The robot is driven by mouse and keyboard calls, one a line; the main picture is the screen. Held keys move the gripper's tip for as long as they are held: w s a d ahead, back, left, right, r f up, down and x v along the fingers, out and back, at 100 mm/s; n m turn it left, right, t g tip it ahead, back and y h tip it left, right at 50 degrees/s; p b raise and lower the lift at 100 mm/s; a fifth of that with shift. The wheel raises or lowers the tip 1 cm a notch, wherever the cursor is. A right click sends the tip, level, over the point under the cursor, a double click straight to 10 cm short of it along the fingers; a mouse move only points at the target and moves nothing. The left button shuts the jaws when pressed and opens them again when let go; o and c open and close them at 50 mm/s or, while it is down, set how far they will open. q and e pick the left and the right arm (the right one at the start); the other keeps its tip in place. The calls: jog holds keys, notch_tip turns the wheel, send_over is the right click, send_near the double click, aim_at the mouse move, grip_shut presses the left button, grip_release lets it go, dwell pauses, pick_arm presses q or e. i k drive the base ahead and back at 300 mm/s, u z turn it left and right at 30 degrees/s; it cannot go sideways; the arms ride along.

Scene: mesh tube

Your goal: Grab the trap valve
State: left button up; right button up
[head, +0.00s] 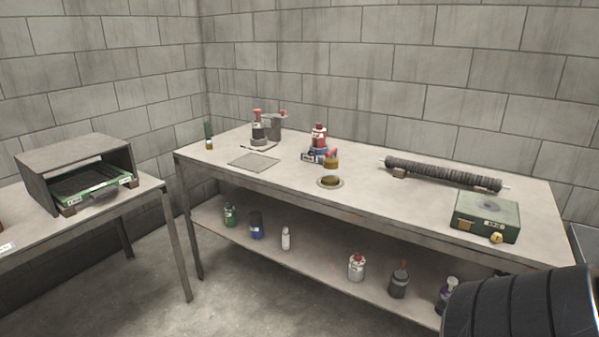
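I cannot tell for sure which item is the trap valve. A grey assembly with red tops (264,129) stands at the table's back left. A round brass piece (330,182) lies near the front edge. Neither of my grippers shows in the head view.
A dark ribbed tube (440,173) lies along the back right, behind a green box (486,215) with a brass knob. A flat grey plate (254,160) lies at left. Several bottles stand on the lower shelf (318,258). A side table holds an open-fronted box (77,165).

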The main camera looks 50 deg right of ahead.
aim_at(331, 167)
jog(key=u, duration=0.05)
jog(key=i, duration=1.55)
jog(key=z, duration=0.4)
